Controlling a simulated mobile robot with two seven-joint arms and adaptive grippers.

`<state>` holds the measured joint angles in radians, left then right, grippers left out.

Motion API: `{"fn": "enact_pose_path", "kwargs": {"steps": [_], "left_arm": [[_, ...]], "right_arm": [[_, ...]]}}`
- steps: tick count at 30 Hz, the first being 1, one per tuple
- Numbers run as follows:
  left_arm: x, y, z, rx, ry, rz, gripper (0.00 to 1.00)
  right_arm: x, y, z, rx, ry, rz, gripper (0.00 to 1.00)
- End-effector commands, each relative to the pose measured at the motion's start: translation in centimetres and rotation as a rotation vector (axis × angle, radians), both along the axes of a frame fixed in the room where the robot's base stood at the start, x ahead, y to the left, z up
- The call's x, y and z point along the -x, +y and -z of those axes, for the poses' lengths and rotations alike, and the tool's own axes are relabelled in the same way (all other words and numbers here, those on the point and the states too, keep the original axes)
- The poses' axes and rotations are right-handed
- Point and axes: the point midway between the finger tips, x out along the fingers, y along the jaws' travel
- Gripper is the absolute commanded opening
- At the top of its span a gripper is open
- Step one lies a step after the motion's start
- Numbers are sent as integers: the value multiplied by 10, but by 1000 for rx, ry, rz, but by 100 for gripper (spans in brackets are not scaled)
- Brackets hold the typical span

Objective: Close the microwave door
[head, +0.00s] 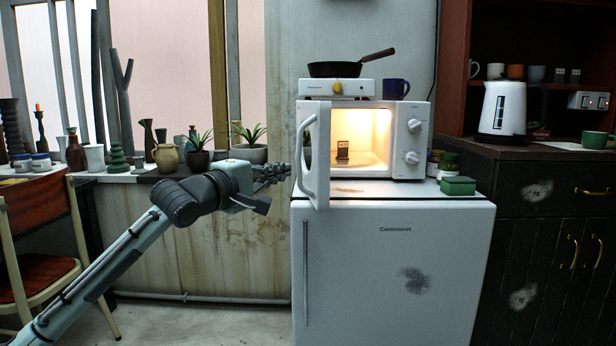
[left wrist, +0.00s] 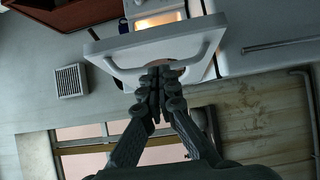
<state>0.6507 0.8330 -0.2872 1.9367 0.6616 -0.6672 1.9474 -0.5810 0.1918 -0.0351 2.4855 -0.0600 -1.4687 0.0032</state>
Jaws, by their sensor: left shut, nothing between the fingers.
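My left gripper (head: 284,170) is shut and empty, just left of the door. In the left wrist view the door (left wrist: 110,46) spans the top, and the shut fingertips (left wrist: 160,68) reach its handle area; whether they touch the door I cannot tell. My right gripper is not in view.
A hot plate with a pan (head: 335,69) and a blue mug (head: 395,88) sit on the microwave. Potted plants and pottery line the sill at left, behind my arm.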

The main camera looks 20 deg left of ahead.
Motion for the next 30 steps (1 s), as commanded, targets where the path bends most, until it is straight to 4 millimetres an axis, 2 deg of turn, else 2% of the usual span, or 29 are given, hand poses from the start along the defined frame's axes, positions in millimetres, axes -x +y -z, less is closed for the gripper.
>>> {"fn": "enact_pose_path", "kwargs": {"steps": [11, 15, 21, 30], "left_arm": [[-64, -19, -1, -2, 2, -2, 0], [-80, -23, 0, -2, 2, -2, 0], [-89, -27, 1, -3, 1, -1, 0], [-89, -27, 1, -4, 2, -1, 0]], "right_arm": [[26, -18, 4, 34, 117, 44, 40], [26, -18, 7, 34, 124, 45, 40], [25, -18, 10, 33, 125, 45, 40], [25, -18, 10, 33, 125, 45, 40]]}}
